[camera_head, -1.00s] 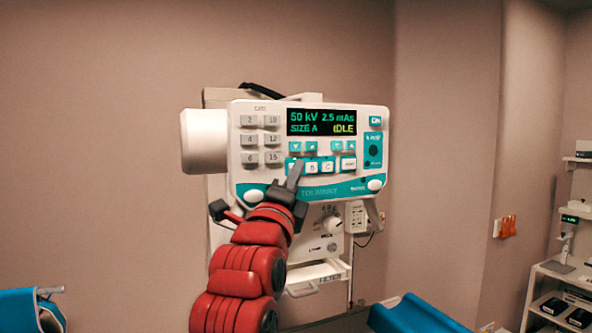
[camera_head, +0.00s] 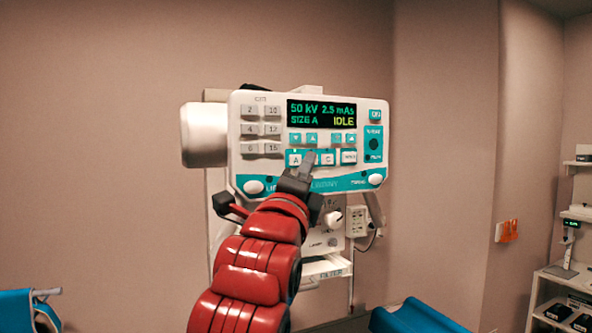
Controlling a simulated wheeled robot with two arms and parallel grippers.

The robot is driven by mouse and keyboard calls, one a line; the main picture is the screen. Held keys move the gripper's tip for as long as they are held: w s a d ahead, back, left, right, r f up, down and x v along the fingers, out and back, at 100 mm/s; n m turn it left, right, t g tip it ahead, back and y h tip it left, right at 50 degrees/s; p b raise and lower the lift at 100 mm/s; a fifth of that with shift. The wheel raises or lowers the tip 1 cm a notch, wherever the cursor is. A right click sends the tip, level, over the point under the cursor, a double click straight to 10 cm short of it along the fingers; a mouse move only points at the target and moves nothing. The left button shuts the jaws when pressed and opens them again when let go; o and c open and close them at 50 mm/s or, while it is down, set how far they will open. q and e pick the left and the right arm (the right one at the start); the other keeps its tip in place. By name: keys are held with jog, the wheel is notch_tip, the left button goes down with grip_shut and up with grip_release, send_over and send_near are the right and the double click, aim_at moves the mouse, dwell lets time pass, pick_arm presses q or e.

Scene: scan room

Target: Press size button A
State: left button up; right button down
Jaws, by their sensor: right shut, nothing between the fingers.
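The white and teal control panel (camera_head: 222,120) faces me in the middle of the view. Its dark display (camera_head: 322,114) reads 50 kV, 2.5 mAs, SIZE A and IDLE. Size button A (camera_head: 295,159) is a white key in the lower row, and its letter is visible. Button C (camera_head: 327,159) also shows. My right gripper (camera_head: 308,160) is shut and empty. Its tip lies in front of the place between A and C and hides button B. I cannot tell whether the tip touches the panel. My left gripper is not in view.
A white cylinder (camera_head: 203,135) sticks out at the panel's left side. A blue padded surface (camera_head: 415,318) is at the bottom right and a blue chair (camera_head: 28,310) at the bottom left. A shelf unit (camera_head: 545,300) stands at the far right.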

jog(key=shift+s+d+b, duration=0.2)
jog(key=shift+s+b, duration=0.05)
jog(key=shift+s, duration=0.25)
jog(key=shift+s+d+b, duration=0.15)
jog(key=shift+s+b, duration=0.1)
jog(key=shift+s, duration=0.25)
